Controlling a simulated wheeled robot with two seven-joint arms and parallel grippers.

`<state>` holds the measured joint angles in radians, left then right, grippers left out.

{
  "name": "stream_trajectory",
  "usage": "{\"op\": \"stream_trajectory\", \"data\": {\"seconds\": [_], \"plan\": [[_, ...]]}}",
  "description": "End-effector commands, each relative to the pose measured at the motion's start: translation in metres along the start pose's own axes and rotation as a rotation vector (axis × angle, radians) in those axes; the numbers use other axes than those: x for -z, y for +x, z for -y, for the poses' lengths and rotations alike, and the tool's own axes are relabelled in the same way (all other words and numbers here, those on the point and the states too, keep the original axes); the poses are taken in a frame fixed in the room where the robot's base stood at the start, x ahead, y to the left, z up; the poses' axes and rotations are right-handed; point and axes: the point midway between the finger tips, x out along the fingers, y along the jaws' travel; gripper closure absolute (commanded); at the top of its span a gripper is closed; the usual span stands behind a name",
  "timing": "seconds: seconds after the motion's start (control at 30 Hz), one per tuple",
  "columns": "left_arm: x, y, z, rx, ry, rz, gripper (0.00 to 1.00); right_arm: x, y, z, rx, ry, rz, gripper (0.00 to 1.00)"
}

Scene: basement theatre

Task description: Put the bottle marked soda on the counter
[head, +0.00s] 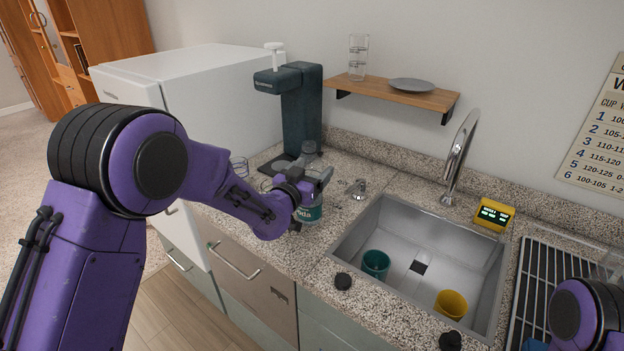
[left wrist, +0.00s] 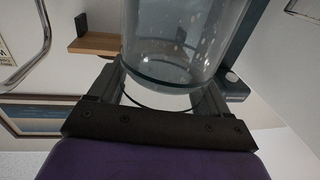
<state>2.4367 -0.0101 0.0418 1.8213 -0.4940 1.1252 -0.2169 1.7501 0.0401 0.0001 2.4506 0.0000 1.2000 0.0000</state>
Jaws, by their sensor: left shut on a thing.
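The soda bottle (head: 309,213) is clear with a teal label, on which "da" can be read. It is upright over the granite counter (head: 343,215), left of the sink. My left gripper (head: 316,182) is shut on it above the label. In the left wrist view the clear bottle (left wrist: 185,40), with droplets on it, stands between the two fingers (left wrist: 165,95). My arm and gripper hide part of the bottle, and I cannot tell whether its base touches the counter. My right gripper is not in view; only part of that arm shows at lower right.
A dark drink machine (head: 302,115) stands behind the bottle, beside a white fridge (head: 190,80). The sink (head: 395,225) holds a teal cup (head: 376,263) and a yellow cup (head: 451,304). A faucet (head: 459,150) and yellow display (head: 494,214) stand near it. A wall shelf (head: 400,91) is above.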

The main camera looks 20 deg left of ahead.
Motion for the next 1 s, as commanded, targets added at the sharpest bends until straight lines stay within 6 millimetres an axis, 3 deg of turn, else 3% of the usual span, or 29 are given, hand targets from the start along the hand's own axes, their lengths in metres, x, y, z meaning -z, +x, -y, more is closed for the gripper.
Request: {"op": "stream_trajectory", "data": {"seconds": [0.27, 0.63, 0.67, 0.7, 0.73, 1.0], "plan": [[-0.035, 0.007, 0.001, 0.001, -0.001, 0.0, 0.99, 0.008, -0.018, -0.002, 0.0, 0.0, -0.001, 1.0], [-0.043, 0.006, 0.001, 0.001, 0.0, -0.003, 0.99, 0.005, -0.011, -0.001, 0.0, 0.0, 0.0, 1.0], [-0.044, 0.006, 0.001, 0.0, 0.0, 0.0, 0.19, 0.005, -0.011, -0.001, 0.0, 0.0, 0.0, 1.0], [-0.043, 0.006, 0.001, 0.0, 0.0, 0.0, 0.06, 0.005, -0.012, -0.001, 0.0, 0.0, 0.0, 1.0], [-0.043, 0.006, 0.001, 0.0, 0.0, 0.0, 0.0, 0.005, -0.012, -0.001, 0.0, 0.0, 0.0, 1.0], [-0.036, 0.006, 0.001, 0.001, 0.0, 0.0, 0.0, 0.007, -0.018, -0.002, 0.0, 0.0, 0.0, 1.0]]}}
